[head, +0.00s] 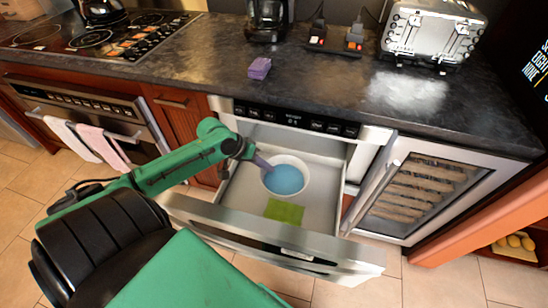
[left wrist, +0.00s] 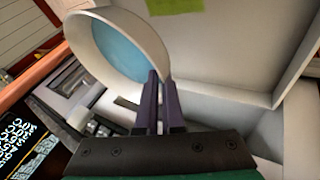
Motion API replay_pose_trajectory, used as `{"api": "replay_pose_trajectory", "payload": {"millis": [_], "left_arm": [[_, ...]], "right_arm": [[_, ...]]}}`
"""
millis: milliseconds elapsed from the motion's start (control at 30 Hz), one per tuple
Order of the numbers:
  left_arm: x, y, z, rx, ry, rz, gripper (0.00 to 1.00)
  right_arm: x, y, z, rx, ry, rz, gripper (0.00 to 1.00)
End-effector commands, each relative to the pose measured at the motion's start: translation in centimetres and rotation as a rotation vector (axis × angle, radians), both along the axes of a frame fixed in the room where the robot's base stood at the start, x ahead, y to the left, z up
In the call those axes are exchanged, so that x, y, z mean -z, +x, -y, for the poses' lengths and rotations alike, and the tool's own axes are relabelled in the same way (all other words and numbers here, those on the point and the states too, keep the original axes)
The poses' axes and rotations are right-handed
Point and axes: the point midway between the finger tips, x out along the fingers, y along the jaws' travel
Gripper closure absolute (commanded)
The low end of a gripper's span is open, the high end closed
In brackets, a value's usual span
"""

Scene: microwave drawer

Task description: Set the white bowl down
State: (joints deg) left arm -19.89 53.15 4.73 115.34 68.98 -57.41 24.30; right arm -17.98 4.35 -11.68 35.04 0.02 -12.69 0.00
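The white bowl (head: 301,164), blue inside, is in or just over the open microwave drawer (head: 241,197), towards its back. It shows large at the upper left of the left wrist view (left wrist: 88,47). My left gripper (head: 263,163) reaches in from the left at the bowl's left rim. In the left wrist view its purple fingers (left wrist: 161,95) are close together, with the bowl's wall between their tips. I cannot tell whether the bowl's base touches the drawer floor. My right gripper is not in view.
A flat green piece (head: 284,211) lies on the drawer floor in front of the bowl. The drawer front (head: 270,245) stands pulled out. A purple block (head: 259,68) lies on the dark counter above. A glass-fronted wine cooler (head: 415,190) stands to the right.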

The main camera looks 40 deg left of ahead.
Motion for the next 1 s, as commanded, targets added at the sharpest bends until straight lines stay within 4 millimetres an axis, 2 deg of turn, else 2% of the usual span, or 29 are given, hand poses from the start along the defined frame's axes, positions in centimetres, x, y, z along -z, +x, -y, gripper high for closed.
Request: {"api": "replay_pose_trajectory", "payload": {"millis": [33, 100, 200, 300, 367, 500, 567, 800, 867, 1000], "left_arm": [[3.1, 1.0, -2.5, -0.051, 0.008, 0.006, 1.00], [4.4, 2.0, -5.4, -0.119, 0.006, 0.007, 1.00], [5.2, 3.0, -8.3, -0.188, 0.001, 0.008, 1.00], [5.5, 3.4, -9.7, -0.225, -0.001, 0.006, 1.00], [6.3, 3.5, -10.0, -0.231, -0.003, 0.005, 1.00], [9.6, 3.5, -9.9, -0.231, -0.006, 0.004, 1.00], [10.6, 3.5, -9.9, -0.231, -0.005, 0.006, 1.00], [14.4, 3.5, -9.9, -0.231, -0.004, 0.005, 1.00], [15.0, 3.5, -9.9, -0.229, -0.003, 0.005, 1.00], [15.0, 3.4, -9.9, -0.228, -0.001, 0.004, 1.00]], "right_arm": [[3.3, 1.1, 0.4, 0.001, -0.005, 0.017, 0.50], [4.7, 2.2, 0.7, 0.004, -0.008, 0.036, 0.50], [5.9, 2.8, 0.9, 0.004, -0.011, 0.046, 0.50], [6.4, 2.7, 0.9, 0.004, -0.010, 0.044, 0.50], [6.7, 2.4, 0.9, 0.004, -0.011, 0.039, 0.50], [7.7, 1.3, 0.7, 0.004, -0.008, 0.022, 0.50], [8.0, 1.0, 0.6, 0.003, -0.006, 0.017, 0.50], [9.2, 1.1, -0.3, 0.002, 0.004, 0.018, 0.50], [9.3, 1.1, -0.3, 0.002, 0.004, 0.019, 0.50], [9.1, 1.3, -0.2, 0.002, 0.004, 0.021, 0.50]]}}
